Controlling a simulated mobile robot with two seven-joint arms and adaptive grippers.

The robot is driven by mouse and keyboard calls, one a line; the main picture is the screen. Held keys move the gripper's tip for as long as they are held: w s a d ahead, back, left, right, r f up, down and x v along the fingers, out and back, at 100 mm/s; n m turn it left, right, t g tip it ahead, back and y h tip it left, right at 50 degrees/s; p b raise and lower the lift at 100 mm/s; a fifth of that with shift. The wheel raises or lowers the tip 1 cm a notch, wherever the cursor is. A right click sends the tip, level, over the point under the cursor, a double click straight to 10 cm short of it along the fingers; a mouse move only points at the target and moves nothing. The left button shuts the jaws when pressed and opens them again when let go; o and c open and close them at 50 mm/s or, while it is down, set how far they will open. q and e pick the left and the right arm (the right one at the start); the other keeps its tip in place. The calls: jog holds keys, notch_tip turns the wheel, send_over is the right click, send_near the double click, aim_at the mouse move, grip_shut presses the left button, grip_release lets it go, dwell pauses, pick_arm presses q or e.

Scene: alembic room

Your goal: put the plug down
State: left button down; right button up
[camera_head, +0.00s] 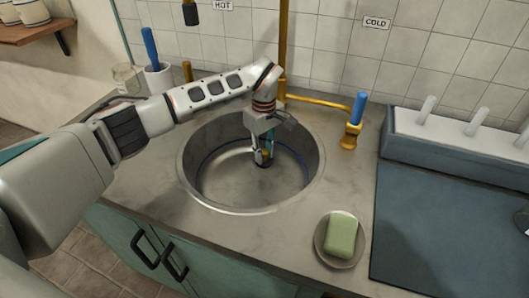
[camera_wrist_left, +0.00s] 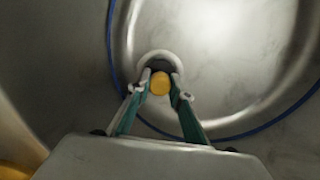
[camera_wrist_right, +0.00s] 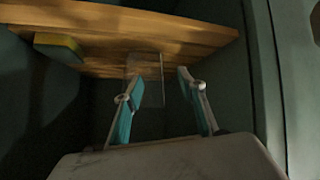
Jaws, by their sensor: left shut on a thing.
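The plug shows as a yellow knob (camera_wrist_left: 160,84) between my left fingertips, with a dark round part behind it. My left gripper (camera_head: 264,160) is shut on the plug, low inside the round metal sink basin (camera_head: 215,195). In the left wrist view the plug is close to the pale drain ring (camera_wrist_left: 176,58); I cannot tell whether it touches the ring. My right gripper (camera_wrist_right: 157,92) is open, its fingers apart, and shows only in the right wrist view.
A green soap bar (camera_head: 341,236) lies on a dish at the counter's front. A brass tap with a blue handle (camera_head: 357,107) stands right of the basin, beside a white-topped rack (camera_head: 440,135). In the right wrist view, a wooden board (camera_wrist_right: 190,35) and a yellowish block (camera_wrist_right: 60,45) are ahead.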

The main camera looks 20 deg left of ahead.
aim_at(264, 151)
pick_arm(q)
jog(key=shift+r, duration=0.1)
jog(key=c, duration=1.8)
grip_release()
jog(key=shift+r, duration=0.3)
notch_tip(264, 151, up, 11)
jog(key=shift+r+p, duration=0.2)
jog(key=shift+p, duration=0.75)
